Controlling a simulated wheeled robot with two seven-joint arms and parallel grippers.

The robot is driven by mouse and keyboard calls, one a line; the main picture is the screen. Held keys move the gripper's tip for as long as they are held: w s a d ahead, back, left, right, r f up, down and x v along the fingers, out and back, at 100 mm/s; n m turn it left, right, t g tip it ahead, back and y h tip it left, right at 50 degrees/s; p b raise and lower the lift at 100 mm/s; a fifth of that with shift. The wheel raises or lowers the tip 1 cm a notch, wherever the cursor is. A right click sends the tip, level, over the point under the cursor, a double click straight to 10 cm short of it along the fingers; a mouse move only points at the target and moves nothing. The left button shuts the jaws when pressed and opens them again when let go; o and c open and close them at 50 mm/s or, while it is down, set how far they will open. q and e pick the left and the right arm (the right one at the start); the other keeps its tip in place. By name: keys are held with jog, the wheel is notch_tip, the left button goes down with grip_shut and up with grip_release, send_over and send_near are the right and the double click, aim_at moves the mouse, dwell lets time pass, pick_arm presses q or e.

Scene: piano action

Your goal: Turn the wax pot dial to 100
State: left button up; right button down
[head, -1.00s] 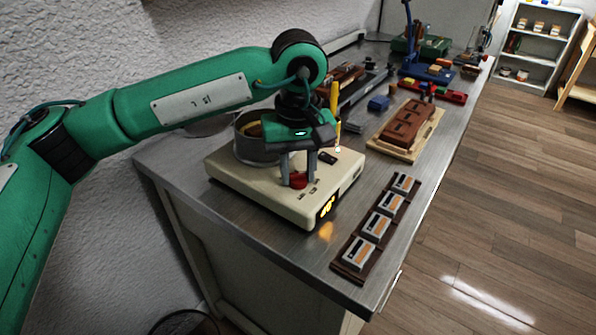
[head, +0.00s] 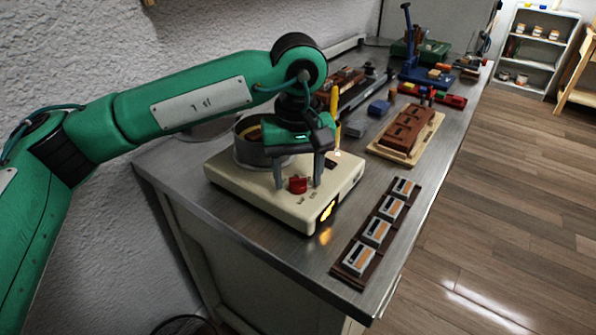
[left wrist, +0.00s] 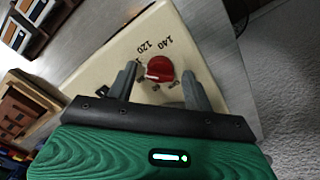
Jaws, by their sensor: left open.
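The wax pot is a grey metal pot (head: 246,150) on a cream heater base (head: 250,190) at the bench's near end. Its red dial (head: 298,185) sits on the base top; an orange display (head: 327,211) glows on the front, its digits unreadable. My left gripper (head: 298,187) points down with its fingers open on either side of the dial, apparently clear of it. In the left wrist view the red dial (left wrist: 160,69) lies between the spread fingers of my gripper (left wrist: 160,77). Marks 120 and 140 show beyond it; lower marks are partly hidden. My right gripper is out of view.
A dark strip with several light blocks (head: 375,232) lies right of the base, near the bench edge. A brown block on a wooden board (head: 408,127) is farther back. A yellow-handled tool (head: 335,100) stands close behind the gripper. Bare bench lies between base and strip.

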aim_at(298, 178)
pick_arm(q)
notch_tip(298, 178, up, 14)
jog(key=p, duration=0.1)
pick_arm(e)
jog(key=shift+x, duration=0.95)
pick_arm(q)
jog(key=shift+f, duration=0.15)
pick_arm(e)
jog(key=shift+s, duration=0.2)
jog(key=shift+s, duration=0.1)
